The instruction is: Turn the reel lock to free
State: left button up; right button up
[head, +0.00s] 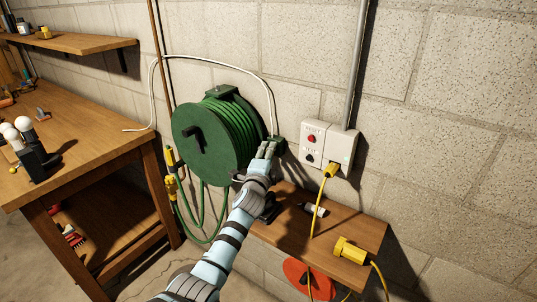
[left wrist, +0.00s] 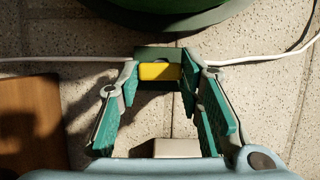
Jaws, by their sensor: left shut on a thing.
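A green hose reel (head: 186,152) is mounted on the block wall, with a dark handle on its face. A small green box (head: 279,142) sits on the wall just right of the reel. In the left wrist view, this box (left wrist: 158,53) carries a yellow piece (left wrist: 160,72), which appears to be the reel lock. My left gripper (head: 267,152) reaches the box from below. In the left wrist view, its fingertips (left wrist: 160,78) are on either side of the yellow piece, shut on it. In the head view, my gripper hides the yellow piece. My right gripper is not in view.
A white outlet box (head: 342,147) with a red button and yellow plug is close on the right. A wooden shelf (head: 350,222) is below, bearing a yellow connector (head: 349,250). A workbench (head: 95,137) stands left. A white cord (head: 215,60) arches over the reel.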

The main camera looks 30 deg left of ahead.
pick_arm(q)
jog(key=shift+a+r+n+g+h+p, duration=0.15)
jog(key=shift+n+g+h+p, duration=0.45)
jog(key=shift+n+h+p, duration=1)
jog(key=shift+a+r+n+g+h+p, duration=0.2)
jog(key=shift+n+g+p, duration=0.6)
jog(key=shift+n, duration=1.6)
jog(key=shift+a+n+g+h+p, duration=0.1)
jog(key=shift+n+g+h+p, duration=0.3)
jog(key=shift+n+h+p, duration=1)
jog(key=shift+n+y, duration=0.4)
jog(key=shift+n, duration=0.3)
jog(key=o, duration=0.9)
jog(key=shift+o, duration=1.3)
jog(key=shift+d, duration=0.1)
jog(key=shift+d+r, duration=0.1)
jog(key=shift+r, duration=0.05)
